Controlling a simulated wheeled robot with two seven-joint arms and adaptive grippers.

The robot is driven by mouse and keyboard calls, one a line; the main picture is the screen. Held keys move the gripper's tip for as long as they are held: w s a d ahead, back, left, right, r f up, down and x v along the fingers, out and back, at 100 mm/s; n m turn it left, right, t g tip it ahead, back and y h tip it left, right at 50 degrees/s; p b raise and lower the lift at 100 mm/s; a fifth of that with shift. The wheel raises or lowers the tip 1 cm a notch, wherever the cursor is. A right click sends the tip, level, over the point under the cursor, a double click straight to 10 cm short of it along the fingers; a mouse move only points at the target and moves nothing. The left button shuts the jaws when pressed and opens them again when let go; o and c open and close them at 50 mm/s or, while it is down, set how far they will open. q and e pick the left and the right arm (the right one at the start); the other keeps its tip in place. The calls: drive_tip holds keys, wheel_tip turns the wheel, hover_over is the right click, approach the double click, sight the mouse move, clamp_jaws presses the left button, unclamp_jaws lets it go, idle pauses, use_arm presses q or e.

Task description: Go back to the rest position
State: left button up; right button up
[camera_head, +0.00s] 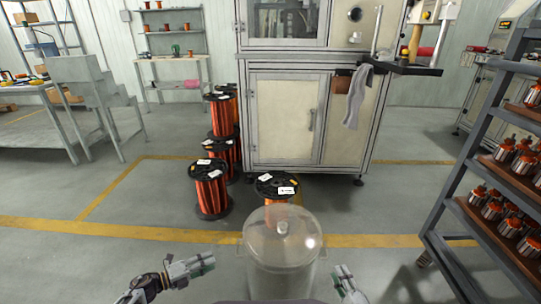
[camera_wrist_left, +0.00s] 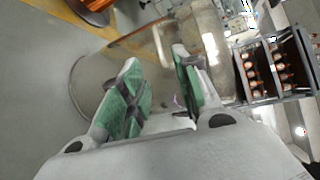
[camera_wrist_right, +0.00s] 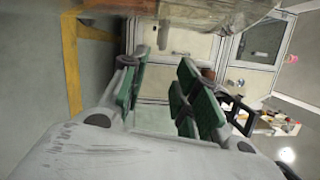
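My left gripper (camera_head: 205,264) is low in the head view, left of a transparent lidded drum. In the left wrist view its two green-padded fingers (camera_wrist_left: 156,80) stand apart with nothing held between them. My right gripper (camera_head: 343,272) is at the bottom of the head view, right of the drum and partly cut off by the frame edge. In the right wrist view its green-padded fingers (camera_wrist_right: 158,75) are also apart and empty.
The transparent drum (camera_head: 282,252) stands close in front, between my grippers. Spools of copper wire (camera_head: 212,192) stand behind it, before a white machine cabinet (camera_head: 287,120). A rack (camera_head: 463,165) with armatures is close on the right. Floor at left is clear.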

drive_tip(key=shift+n, duration=0.3)
